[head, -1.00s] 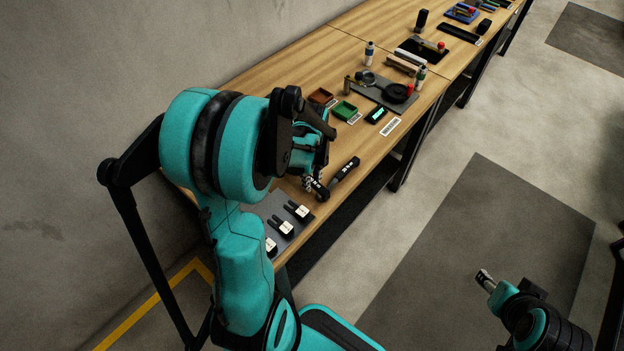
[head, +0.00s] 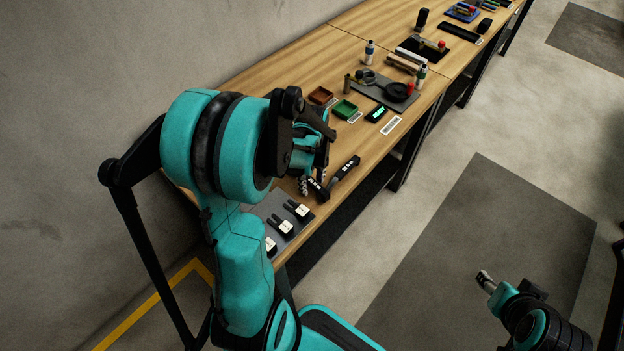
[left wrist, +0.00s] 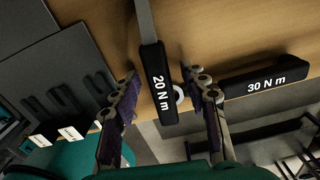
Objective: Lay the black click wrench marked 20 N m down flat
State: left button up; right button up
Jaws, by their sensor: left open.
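The black click wrench marked 20 N m (left wrist: 158,88) shows in the left wrist view, its handle pointing down the picture and its grey shaft running up out of view. Its label also shows in the head view (head: 319,188). It appears to rest on the table, with the handle end near the front edge. My left gripper (left wrist: 160,76) is open, one finger on each side of the handle, with visible gaps. In the head view the left gripper (head: 312,180) partly hides the wrench. My right gripper (head: 484,280) is far off at the lower right, over the floor.
A second black wrench marked 30 N m (left wrist: 265,82) lies close to the right finger. A grey board (head: 271,208) with several black holders and white labels is on the near side.

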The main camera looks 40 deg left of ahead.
pick_arm(q)
notch_tip(320, 180, up, 12)
dwell(0.5)
dwell(0.6)
jog(key=s+d+r+n+t, duration=0.1)
jog(key=s+d+n+t, duration=0.2)
jog(key=d+n, duration=0.4)
jog(key=s+d+n+t, duration=0.3)
jog(key=d+n, duration=0.4)
jog(key=n, duration=0.5)
jog(key=shift+d+r+n+t, duration=0.4)
jog(key=shift+t, duration=0.1)
jog(key=shift+s, duration=0.1)
